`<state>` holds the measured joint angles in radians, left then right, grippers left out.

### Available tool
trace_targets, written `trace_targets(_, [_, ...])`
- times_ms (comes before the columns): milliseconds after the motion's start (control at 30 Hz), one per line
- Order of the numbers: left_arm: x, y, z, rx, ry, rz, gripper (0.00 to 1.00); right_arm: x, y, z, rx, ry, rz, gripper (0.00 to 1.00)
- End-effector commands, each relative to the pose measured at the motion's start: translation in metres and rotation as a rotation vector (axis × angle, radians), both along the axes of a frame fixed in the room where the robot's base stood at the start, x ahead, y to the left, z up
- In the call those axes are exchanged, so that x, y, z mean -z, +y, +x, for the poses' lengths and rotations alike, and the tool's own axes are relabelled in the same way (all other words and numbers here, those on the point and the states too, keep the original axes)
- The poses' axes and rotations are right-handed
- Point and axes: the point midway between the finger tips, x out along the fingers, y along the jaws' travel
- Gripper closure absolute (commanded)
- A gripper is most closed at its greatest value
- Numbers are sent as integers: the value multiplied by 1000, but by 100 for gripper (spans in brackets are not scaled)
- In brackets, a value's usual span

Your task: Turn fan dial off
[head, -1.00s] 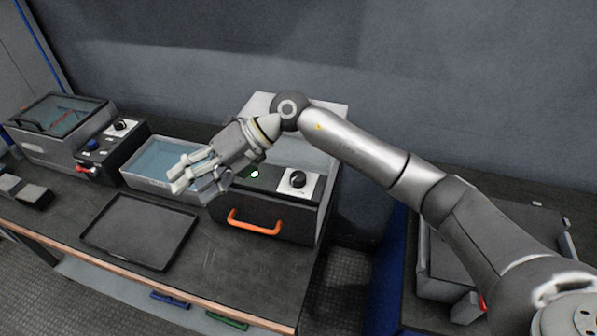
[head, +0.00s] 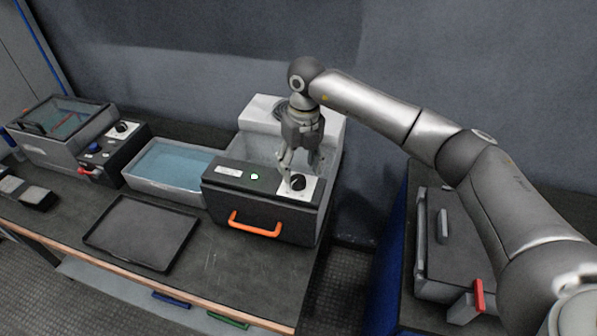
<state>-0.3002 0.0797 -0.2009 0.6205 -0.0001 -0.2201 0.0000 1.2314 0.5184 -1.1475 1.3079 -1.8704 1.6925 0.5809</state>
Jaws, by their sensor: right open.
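The fan dial (head: 298,183) is a black knob on a white plate, on the top right of a dark box (head: 245,215) with an orange handle (head: 255,224). My left gripper is not in view.
A blue-lined basin (head: 170,168) and an empty dark tray (head: 141,232) lie to the left. Another unit with a black knob (head: 122,127) and a blue button (head: 93,148) stands farther left. A grey case (head: 455,255) sits on the right bench.

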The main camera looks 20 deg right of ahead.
Motion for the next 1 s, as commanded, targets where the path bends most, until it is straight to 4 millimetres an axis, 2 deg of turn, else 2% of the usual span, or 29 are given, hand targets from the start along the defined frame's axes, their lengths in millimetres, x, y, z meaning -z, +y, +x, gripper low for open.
trace_targets(100, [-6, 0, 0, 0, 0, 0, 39, 18, 2, -1, 1, 2, 1, 42])
trace_targets(233, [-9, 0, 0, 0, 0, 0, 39, 31, 2, 0, 0, 0, 1, 42])
trace_targets(600, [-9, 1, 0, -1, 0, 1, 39, 37, 3, 0, -1, -1, 1, 42])
trace_targets(933, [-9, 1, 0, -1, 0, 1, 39, 37, 3, 0, -1, -1, 1, 85])
trace_targets(1000, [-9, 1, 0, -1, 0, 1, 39, 37, 3, 0, -1, -1, 1, 88])
